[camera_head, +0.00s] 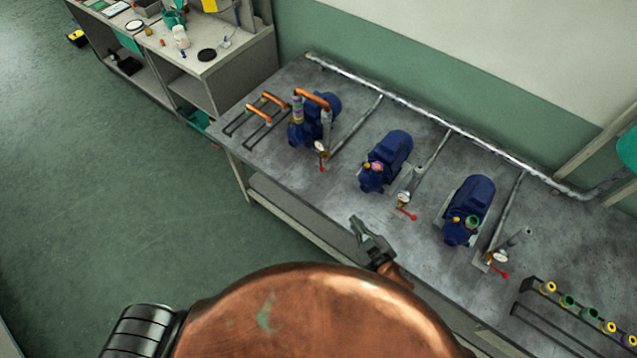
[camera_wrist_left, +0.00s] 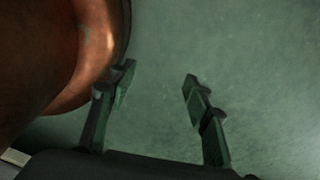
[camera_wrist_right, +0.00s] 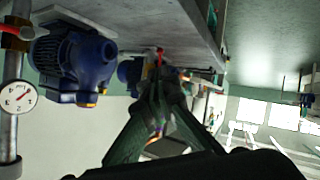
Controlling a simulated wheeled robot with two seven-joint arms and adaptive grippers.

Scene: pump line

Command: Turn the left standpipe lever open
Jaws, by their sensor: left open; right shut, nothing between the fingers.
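The left standpipe lever (camera_head: 321,168) is a small red handle below a round gauge (camera_head: 320,147), at the foot of the left blue pump (camera_head: 317,118). My right gripper (camera_head: 358,228) is shut and empty by the bench's front edge, nearer the middle pump and apart from the left lever. In the right wrist view its closed fingers (camera_wrist_right: 160,88) point along the bench, and a small red piece shows beyond them; I cannot tell which lever it is. My left gripper (camera_wrist_left: 158,75) is open and empty over the green floor. It is hidden in the head view.
The middle lever (camera_head: 408,215) and right lever (camera_head: 500,273) are red too. A pipe (camera_head: 440,125) runs along the back of the bench. A rack with coloured rings (camera_head: 567,301) stands at the right, and orange-handled racks (camera_head: 257,112) at the left.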

